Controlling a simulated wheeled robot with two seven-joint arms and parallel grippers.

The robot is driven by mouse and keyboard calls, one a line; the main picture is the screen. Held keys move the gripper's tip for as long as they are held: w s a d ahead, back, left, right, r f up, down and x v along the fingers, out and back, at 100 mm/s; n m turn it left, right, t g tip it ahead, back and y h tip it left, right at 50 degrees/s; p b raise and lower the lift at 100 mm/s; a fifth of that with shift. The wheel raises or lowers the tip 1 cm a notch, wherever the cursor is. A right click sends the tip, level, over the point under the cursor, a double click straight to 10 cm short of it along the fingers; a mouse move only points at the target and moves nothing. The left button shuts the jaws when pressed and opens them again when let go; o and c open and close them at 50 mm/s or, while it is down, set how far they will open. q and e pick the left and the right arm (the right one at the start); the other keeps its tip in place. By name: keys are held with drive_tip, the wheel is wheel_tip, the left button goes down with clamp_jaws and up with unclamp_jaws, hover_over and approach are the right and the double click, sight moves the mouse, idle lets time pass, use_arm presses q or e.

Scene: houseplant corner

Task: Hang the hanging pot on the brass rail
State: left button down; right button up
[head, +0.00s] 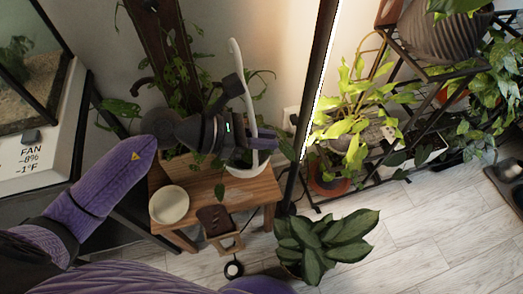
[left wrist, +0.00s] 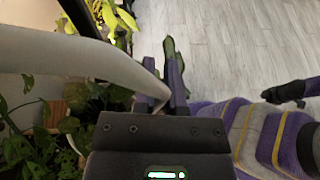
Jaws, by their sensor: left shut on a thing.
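The hanging pot (head: 245,172) is white, with a tall white hanger that curves up to a hook at its top. It is partly hidden behind my left gripper (head: 262,143), and leaves show around it. The gripper is shut on the pot's hanger, just above the pot, over the wooden table's right part. In the left wrist view the white hanger (left wrist: 65,52) runs in from the left towards my left gripper (left wrist: 168,85). A dark shape at that view's right edge seems to be my right gripper (left wrist: 285,92); its jaws are unclear. I cannot make out the brass rail.
The wooden table (head: 255,195) also bears a cream bowl (head: 169,204). A dark upright pole (head: 313,90) stands close to the right of my left gripper. A broad-leaved plant (head: 325,243) stands on the floor in front. A black plant shelf is at the right.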

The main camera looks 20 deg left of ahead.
use_arm(q)
wheel_tip(320, 180, down, 17)
drive_tip(key=g+b, duration=0.1)
drive_tip(key=b, duration=1.3)
drive_tip(key=shift+s+a+m, duration=0.2)
drive_tip(key=shift+m, duration=0.2)
drive_tip(key=c, duration=0.7)
unclamp_jaws()
use_arm(e)
drive_tip(key=s+f+g, duration=0.1)
drive_tip(key=s+f, duration=0.3)
drive_tip(key=f, duration=0.8)
drive_tip(key=shift+s+f, duration=0.2)
drive_tip(key=shift+f, duration=0.05)
drive_tip(key=shift+d, duration=0.1)
use_arm(q)
drive_tip(key=p+v, duration=0.4)
drive_tip(key=v, duration=0.8)
use_arm(e)
drive_tip(key=v, duration=0.3)
drive_tip(key=shift+w+d+r, duration=0.1)
drive_tip(key=shift+w+r, duration=0.15)
drive_tip(key=shift+w, duration=0.1)
